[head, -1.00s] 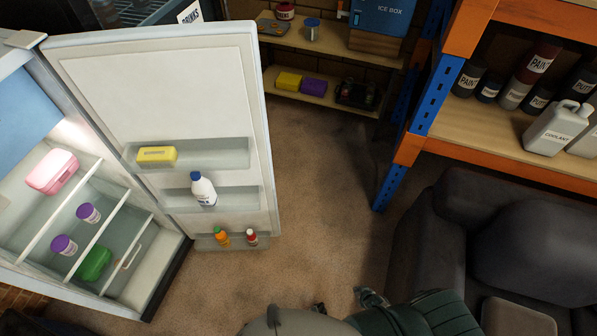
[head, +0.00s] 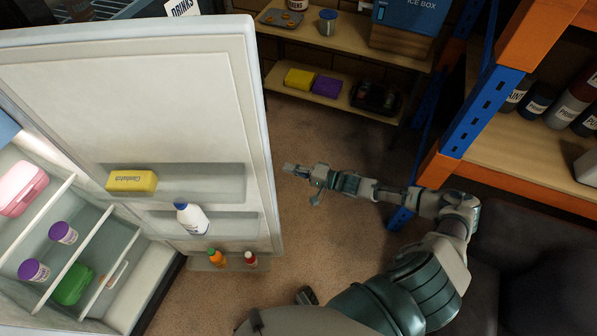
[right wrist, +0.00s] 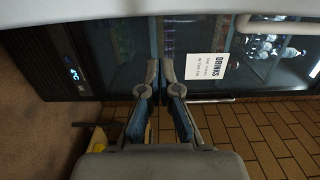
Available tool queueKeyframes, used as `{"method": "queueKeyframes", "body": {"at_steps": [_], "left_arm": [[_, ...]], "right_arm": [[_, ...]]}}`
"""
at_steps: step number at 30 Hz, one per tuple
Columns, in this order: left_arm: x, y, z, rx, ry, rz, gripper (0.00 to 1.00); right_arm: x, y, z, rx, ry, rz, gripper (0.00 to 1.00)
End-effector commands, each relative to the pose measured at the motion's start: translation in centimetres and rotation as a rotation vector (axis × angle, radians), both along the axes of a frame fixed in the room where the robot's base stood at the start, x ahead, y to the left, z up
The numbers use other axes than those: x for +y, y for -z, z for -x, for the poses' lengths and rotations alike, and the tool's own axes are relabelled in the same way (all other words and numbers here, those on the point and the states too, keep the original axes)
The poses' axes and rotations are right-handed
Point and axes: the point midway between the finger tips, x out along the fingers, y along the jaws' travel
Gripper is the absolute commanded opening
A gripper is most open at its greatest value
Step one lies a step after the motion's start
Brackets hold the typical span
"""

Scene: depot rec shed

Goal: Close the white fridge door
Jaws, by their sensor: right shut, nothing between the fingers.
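The white fridge door (head: 180,110) stands wide open in the head view, its inner face and shelves towards me. Its free edge is on the right. The fridge body (head: 125,296) is at the lower left, with its shelves exposed. My right gripper (head: 288,169) is shut and empty, just to the right of the door's free edge, with no contact visible. My left gripper is not in view.
The door holds a yellow box (head: 132,181), a white bottle (head: 191,218) and small bottles. A blue and orange rack (head: 470,110) stands right. Wooden shelves (head: 345,112) stand behind. A dark drinks cooler (right wrist: 115,55) shows in the wrist view. Floor beside the door is clear.

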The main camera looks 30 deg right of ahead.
Motion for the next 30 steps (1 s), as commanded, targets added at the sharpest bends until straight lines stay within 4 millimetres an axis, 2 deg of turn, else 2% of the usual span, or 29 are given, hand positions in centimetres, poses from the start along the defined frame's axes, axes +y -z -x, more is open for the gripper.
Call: {"method": "queueKeyframes", "body": {"at_steps": [3,7,15,30], "left_arm": [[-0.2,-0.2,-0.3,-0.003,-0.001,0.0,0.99],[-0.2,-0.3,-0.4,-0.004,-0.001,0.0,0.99],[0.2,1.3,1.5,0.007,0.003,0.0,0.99],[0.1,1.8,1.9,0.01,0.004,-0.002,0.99]], "right_arm": [[1.4,0.0,-2.0,-0.003,0.001,-0.003,0.0],[2.8,0.1,-3.6,-0.003,0.001,0.001,0.0],[4.6,-0.1,-0.6,-0.001,0.001,0.002,0.0],[4.8,0.2,0.0,-0.001,0.002,0.003,0.0]]}}
